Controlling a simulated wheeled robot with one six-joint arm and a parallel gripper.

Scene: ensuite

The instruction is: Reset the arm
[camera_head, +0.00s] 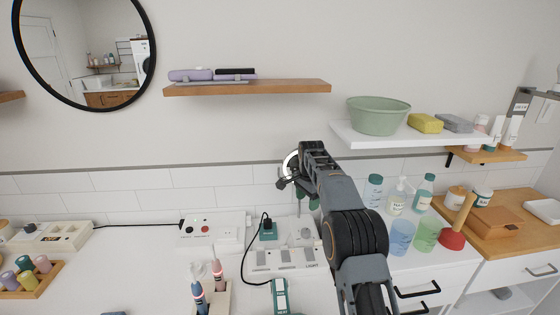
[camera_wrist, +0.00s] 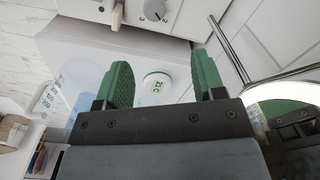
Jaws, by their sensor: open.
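My arm reaches up from the lower right of the head view, and its wrist is bent down near the tiled wall. My gripper (camera_head: 306,199) is partly hidden behind the arm there. In the wrist view my gripper (camera_wrist: 163,82) shows two green fingers spread apart, with nothing held between them. A small white round object with a green rim and the marking "21 C" (camera_wrist: 157,86) shows in the gap, beyond the fingers. I cannot tell its distance from them.
A control panel (camera_head: 283,260) and a switch box (camera_head: 212,229) are near the arm. Bottles (camera_head: 373,190) and cups (camera_head: 402,237) stand to its right. A white shelf (camera_head: 424,136) holds a green basin (camera_head: 378,115). A chrome-rimmed round mirror (camera_wrist: 285,92) is close to my gripper.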

